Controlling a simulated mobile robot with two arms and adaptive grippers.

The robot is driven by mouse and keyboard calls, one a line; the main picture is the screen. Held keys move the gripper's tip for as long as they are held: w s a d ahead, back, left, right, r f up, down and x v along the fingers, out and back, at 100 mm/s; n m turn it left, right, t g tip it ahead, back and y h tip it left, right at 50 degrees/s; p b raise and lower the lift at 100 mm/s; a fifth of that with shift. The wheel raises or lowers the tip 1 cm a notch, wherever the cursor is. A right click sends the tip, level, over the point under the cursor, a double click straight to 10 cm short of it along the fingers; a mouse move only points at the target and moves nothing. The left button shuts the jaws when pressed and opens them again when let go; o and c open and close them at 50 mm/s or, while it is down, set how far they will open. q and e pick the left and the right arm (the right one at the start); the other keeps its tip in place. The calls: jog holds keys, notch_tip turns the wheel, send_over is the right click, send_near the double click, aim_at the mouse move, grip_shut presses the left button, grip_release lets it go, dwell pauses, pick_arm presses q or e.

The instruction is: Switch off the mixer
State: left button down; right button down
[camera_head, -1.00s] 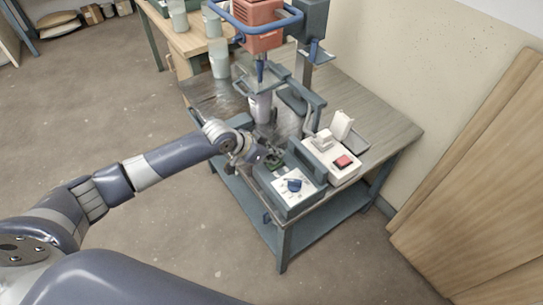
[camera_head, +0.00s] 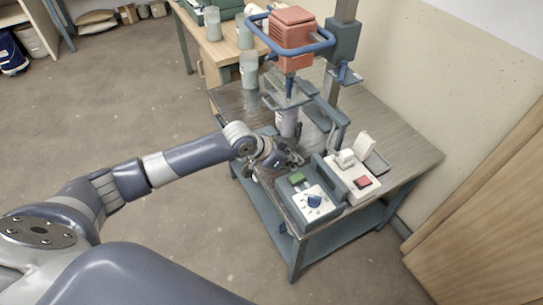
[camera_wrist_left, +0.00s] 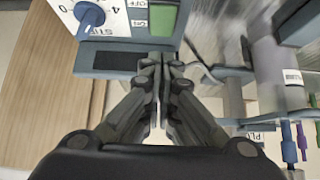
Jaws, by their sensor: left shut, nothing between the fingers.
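The mixer has a red motor head (camera_head: 293,28) with a blue handle bar, on a stand over a cup (camera_head: 287,122). Its grey control box (camera_head: 302,212) sits at the table's near edge, with a blue knob (camera_head: 314,201) on a white panel and a green rectangle (camera_head: 297,178). In the left wrist view the blue knob (camera_wrist_left: 90,14) is at top left and the green rectangle (camera_wrist_left: 163,20) has OFF and ON labels beside it. My left gripper (camera_head: 293,158) is shut and empty, just behind the green rectangle. Its fingertips (camera_wrist_left: 158,62) look near the box edge; contact is unclear.
A white device (camera_head: 352,177) with a red switch (camera_head: 362,182) stands right of the control box. A clear jar (camera_head: 249,70) stands left of the mixer. Wooden boards (camera_head: 490,200) lean at the right wall.

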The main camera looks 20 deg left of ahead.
pick_arm(q)
jog(key=s+a+r+b, duration=0.1)
jog(key=s+a+r, duration=0.3)
jog(key=s, duration=0.1)
jog(key=shift+s+r, duration=0.25)
dwell(0.4)
jog(key=s+d+f, duration=0.5)
jog(key=s+d, duration=0.4)
jog(key=s, duration=0.3)
jog(key=s+a+f+n+g+y, duration=0.1)
jog(key=s+a+n+g+y, duration=0.2)
jog(key=s, duration=0.4)
jog(key=s+a+f+n+y, duration=0.25)
jog(key=s+a, duration=0.25)
jog(key=s, duration=0.3)
notch_tip(320, 180, down, 26)
jog(key=s+g, duration=0.1)
jog(key=s+a+f+g, duration=0.1)
jog(key=s+a+f, duration=0.2)
jog(key=s+f, duration=1.2)
jog(key=shift+s+f, duration=0.3)
jog(key=shift+s, duration=0.55)
